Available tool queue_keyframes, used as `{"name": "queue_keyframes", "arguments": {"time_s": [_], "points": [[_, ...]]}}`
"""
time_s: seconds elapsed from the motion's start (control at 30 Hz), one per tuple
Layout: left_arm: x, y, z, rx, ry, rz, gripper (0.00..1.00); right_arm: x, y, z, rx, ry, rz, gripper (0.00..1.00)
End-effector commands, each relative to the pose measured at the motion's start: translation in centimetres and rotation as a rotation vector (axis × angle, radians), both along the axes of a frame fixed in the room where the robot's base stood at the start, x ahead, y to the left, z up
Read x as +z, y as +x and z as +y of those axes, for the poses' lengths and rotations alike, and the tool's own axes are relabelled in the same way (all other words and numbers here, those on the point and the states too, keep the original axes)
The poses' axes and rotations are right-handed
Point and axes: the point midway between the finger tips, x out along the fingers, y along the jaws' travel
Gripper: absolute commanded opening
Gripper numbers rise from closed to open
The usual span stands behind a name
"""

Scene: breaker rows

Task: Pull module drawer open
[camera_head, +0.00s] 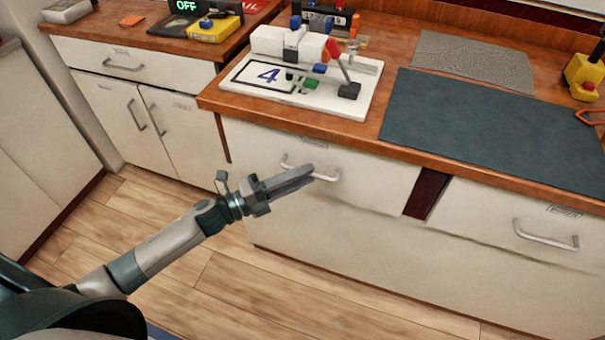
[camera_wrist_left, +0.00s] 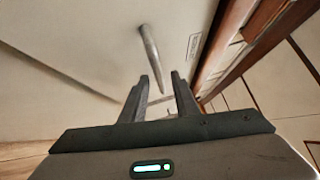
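A white drawer front (camera_head: 370,190) under the counter carries a curved metal bar handle (camera_head: 328,177). Its small label is too small to read, so I cannot confirm it is the module drawer. The drawer looks closed. My left gripper (camera_head: 309,174) reaches in from the left, with its fingertips at the handle in the head view. In the left wrist view my left gripper (camera_wrist_left: 159,78) is open, and the handle (camera_wrist_left: 150,55) stretches ahead of it, its lower end showing between the fingers. I cannot tell whether they touch. My right gripper is not in view.
A second drawer handle (camera_head: 545,236) is at the right. The wooden counter edge (camera_head: 400,158) overhangs the drawers. On top lie a white board (camera_head: 340,103) with breaker parts and a dark mat (camera_head: 480,128). The wooden floor (camera_head: 300,290) in front is clear.

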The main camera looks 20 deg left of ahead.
Motion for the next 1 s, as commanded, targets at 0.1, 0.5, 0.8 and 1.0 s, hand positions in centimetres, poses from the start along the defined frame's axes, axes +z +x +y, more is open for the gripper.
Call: {"name": "queue_keyframes", "arguments": {"time_s": [0.1,0.5,0.8,1.0], "points": [[0.03,0.22,-0.26,0.000,-0.001,0.001,0.28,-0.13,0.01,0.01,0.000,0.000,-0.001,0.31],[0.00,0.22,-0.25,0.000,0.000,0.001,0.00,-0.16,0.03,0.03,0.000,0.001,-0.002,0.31],[-0.02,0.20,-0.24,0.000,0.000,0.001,0.00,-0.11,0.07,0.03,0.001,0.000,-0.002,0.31],[-0.06,0.16,-0.25,0.000,0.000,0.003,0.00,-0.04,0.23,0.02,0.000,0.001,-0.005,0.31]]}}
